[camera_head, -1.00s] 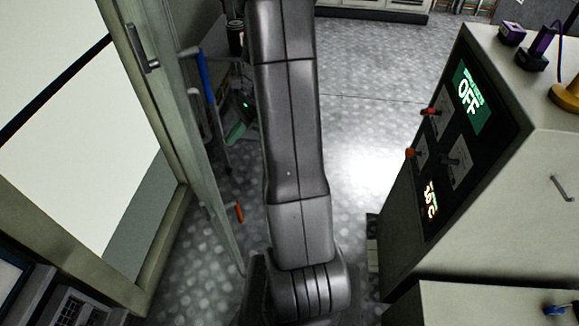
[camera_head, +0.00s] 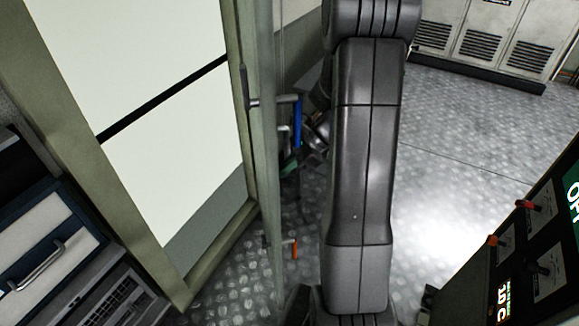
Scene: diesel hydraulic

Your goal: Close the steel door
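The steel door (camera_head: 264,150) stands in the left half of the view, seen nearly edge-on as a tall grey-green panel. A dark jointed part at my arm's far end (camera_head: 317,130) shows close to the blue lever. My fingertips cannot be made out, and contact with the door cannot be told.
A framed pale panel (camera_head: 160,75) with a black stripe fills the left. A drawer unit (camera_head: 45,245) stands at lower left. A control cabinet (camera_head: 535,250) with switches is at lower right. Louvred lockers (camera_head: 480,45) line the back. Open metal floor (camera_head: 455,150) lies right of my arm.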

